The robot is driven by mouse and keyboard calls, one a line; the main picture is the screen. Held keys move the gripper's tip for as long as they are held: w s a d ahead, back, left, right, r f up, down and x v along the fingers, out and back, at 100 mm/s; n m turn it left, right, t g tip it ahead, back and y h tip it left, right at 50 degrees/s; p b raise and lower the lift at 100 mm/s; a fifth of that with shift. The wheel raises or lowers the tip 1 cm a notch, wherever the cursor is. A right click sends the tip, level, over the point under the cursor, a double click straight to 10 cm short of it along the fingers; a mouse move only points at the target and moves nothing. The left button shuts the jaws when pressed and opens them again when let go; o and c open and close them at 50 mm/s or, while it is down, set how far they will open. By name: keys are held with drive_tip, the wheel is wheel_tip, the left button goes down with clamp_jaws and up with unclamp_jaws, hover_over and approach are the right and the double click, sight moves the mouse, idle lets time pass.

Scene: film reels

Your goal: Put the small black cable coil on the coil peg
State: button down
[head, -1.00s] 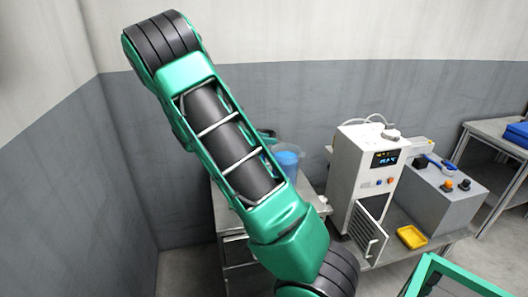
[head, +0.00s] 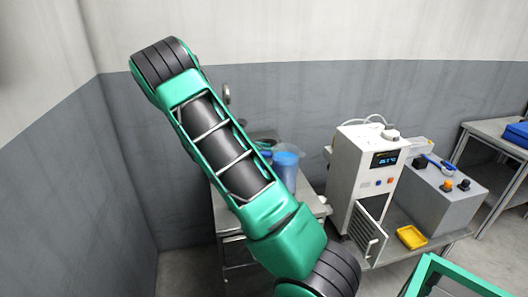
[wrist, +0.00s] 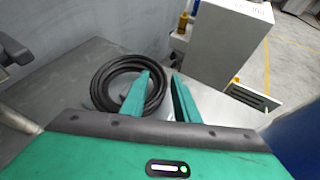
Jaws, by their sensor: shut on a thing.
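The small black cable coil (wrist: 102,91) is a ring of several loops in the wrist view. My gripper (wrist: 160,84) has its two green fingers either side of the coil's right side and is shut on it. The left finger covers part of the loops. The rest of the coil sticks out to the left, above or against a grey surface; I cannot tell if it touches. In the head view my arm hides the gripper and coil.
A blue container (head: 287,168) stands on a metal bench (head: 228,218) behind my arm. To its right are a white machine (head: 350,180) with a display and open grille door, a yellow tray (head: 411,237) and a grey control box (head: 440,200). Walls close the left and back.

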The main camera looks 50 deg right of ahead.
drive_tip(key=shift+f, duration=0.5)
drive_tip(key=c, duration=1.3)
unclamp_jaws()
drive_tip(key=shift+w, duration=0.1)
drive_tip(key=shift+w+a+r, duration=0.1)
drive_tip(key=shift+r, duration=0.4)
drive_tip(key=v, duration=1.2)
drive_tip(key=shift+s, duration=0.3)
